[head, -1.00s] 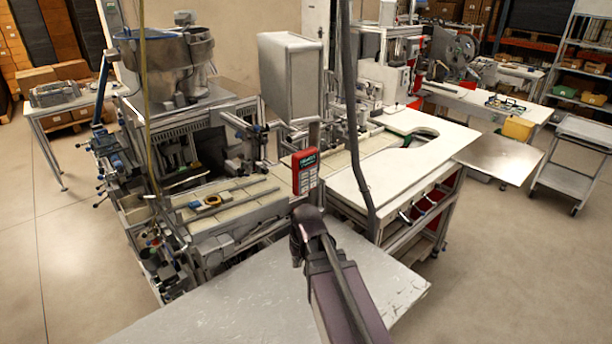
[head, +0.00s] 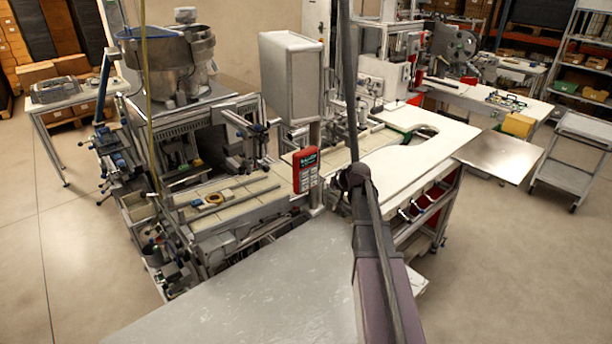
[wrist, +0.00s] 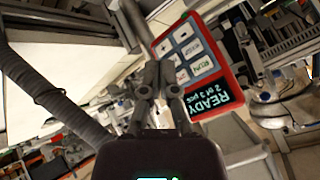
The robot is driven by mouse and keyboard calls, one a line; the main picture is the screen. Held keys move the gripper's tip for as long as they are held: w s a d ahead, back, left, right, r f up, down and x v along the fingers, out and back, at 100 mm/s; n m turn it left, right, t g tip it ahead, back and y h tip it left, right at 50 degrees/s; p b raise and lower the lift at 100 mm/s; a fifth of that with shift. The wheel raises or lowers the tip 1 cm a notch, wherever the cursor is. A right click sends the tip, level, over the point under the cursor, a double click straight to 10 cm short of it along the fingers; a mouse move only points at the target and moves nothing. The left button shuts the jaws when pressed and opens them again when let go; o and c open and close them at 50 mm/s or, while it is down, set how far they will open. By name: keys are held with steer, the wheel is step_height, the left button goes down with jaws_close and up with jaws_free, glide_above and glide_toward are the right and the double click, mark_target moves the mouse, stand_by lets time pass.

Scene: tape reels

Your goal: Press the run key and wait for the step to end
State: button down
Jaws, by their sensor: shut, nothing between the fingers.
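The red control box (head: 306,170) stands on a post at the front of the machine. In the wrist view the box (wrist: 200,65) is tilted and upside down, with several pale keys. One of them, the run key (wrist: 203,64), is lettered RUN. Its dark screen (wrist: 210,98) reads READY and "2 of 3 pcs". My gripper (wrist: 160,72) is shut and empty, left of the box in the wrist view and apart from the keys as far as I can tell. In the head view my arm's end is right of the box; the fingers are hard to make out there.
A grey cabinet (head: 290,75) stands behind the box. A white table with a round cutout (head: 405,165) is to the right. A grey tabletop (head: 250,290) is in front. Open floor lies at both sides.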

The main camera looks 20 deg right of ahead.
mark_target(306, 179)
steer(key=shift+w+a, duration=0.1)
steer(key=shift+w+a, duration=0.5)
steer(key=shift+w, duration=0.7)
steer(key=shift+w+a, duration=0.45)
steer(key=shift+w, duration=0.75)
steer(key=shift+w+a, duration=0.5)
steer(key=shift+w, duration=0.7)
steer(key=shift+w+a, duration=0.2)
steer(key=shift+w, duration=0.15)
steer(key=shift+w+a, duration=0.3)
steer(key=shift+w, duration=0.4)
steer(key=shift+s, duration=0.15)
steer(key=shift+s+d, duration=0.35)
steer(key=shift+s, duration=0.3)
stand_by(0.4)
steer(key=shift+s+d, duration=0.35)
steer(key=shift+s, duration=0.4)
steer(key=shift+s+d, duration=0.3)
steer(key=shift+s, duration=0.45)
steer(key=shift+s+d, duration=0.35)
steer(key=shift+s, duration=0.4)
